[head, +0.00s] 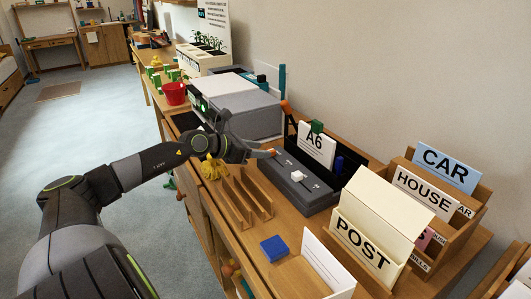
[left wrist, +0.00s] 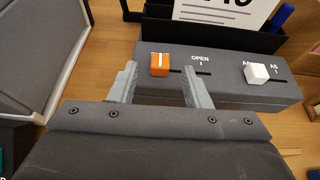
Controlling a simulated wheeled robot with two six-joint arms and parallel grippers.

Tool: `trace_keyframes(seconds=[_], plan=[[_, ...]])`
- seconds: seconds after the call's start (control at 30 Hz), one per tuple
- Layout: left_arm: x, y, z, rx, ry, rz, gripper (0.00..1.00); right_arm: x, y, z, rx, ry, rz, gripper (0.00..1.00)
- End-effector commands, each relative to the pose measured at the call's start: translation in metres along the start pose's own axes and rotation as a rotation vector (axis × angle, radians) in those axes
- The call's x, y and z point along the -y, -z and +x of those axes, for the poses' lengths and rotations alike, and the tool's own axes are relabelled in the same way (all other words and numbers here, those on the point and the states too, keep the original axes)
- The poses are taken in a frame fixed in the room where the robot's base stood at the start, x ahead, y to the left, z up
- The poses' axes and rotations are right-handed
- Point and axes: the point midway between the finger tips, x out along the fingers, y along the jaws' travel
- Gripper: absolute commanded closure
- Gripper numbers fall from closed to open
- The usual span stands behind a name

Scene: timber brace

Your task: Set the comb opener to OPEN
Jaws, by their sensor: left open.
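The comb opener is a dark grey box (head: 316,196) on the desk, and its top also shows in the left wrist view (left wrist: 225,88). An orange slider knob (left wrist: 159,64) sits at the left end of its slot, left of the OPEN mark (left wrist: 200,59). A white slider knob (left wrist: 257,74) sits in a second slot to the right; it also shows in the head view (head: 297,176). My left gripper (left wrist: 160,84) is open, its fingers on either side of the orange knob in the picture. I cannot tell whether they touch it. My right gripper is not in view.
An A6 card (head: 316,145) stands in a black holder behind the box. A grey machine (head: 250,112) is to its left. A wooden rack (head: 240,198), blue block (head: 274,248), POST box (head: 365,232) and card sorter (head: 478,196) crowd the desk.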

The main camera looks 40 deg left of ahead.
Motion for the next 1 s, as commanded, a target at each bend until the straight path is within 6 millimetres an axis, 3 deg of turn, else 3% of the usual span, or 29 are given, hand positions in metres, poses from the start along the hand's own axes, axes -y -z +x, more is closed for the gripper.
trace_keyframes(seconds=[0.3, 0.7, 1.0], plan=[[0.0, 0.0, 0.028, 0.001, 0.0, -0.001, 0.56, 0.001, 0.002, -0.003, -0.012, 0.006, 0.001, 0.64], [0.0, 0.0, 0.032, -0.002, 0.0, 0.0, 0.58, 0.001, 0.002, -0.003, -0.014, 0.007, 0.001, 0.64], [0.0, 0.0, 0.032, -0.002, 0.0, 0.0, 0.97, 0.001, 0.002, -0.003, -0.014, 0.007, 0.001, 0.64]])
